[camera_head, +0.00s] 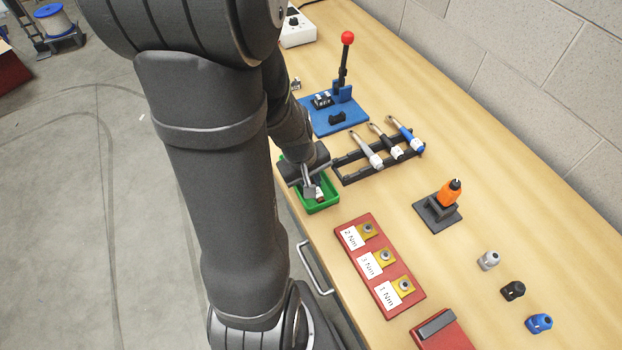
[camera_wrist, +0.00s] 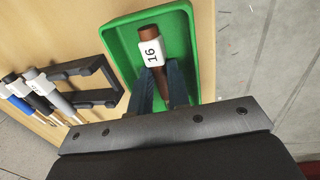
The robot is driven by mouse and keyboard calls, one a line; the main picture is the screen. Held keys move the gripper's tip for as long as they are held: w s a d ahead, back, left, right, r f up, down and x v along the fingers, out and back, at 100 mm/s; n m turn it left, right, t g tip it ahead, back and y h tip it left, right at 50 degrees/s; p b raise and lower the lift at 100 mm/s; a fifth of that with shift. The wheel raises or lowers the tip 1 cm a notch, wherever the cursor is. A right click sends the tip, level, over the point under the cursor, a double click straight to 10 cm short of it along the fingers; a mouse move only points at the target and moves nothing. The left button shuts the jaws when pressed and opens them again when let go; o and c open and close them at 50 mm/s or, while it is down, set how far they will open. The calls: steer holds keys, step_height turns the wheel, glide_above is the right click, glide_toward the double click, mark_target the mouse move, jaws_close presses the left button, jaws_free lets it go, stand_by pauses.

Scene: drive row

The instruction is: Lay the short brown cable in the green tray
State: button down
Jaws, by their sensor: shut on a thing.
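The short brown cable (camera_wrist: 178,86) carries a white label reading 16 and shows between the fingers in the wrist view. My gripper (camera_wrist: 160,82) is shut on it, inside the outline of the green tray (camera_wrist: 196,30). I cannot tell whether the cable touches the tray floor. In the head view my gripper (camera_head: 312,188) is over the green tray (camera_head: 326,205) near the bench's left edge. There the white label shows at the fingers, and the arm hides part of the tray.
A black rack (camera_head: 350,178) with several screwdriver-like tools stands right of the tray. A blue base with a red-knobbed lever (camera_head: 345,65) is behind. A red board (camera_head: 378,262) with labelled pieces lies in front. An orange tool (camera_head: 449,194) stands further right.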

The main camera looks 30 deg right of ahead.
steer(key=c, duration=1.3)
jaws_free()
steer(key=shift+s, duration=0.1)
steer(key=a+r, duration=0.1)
steer(key=r, duration=0.4)
steer(key=a+r, duration=0.1)
steer(key=r, duration=0.5)
steer(key=a+r, duration=0.1)
steer(key=r, duration=0.5)
steer(key=shift+a, duration=0.15)
steer(key=d+f, duration=0.1)
steer(key=f, duration=0.4)
steer(key=d+f, duration=0.1)
steer(key=f, duration=0.5)
steer(key=d+f, duration=0.1)
steer(key=f, duration=0.5)
steer(key=shift+d, duration=0.15)
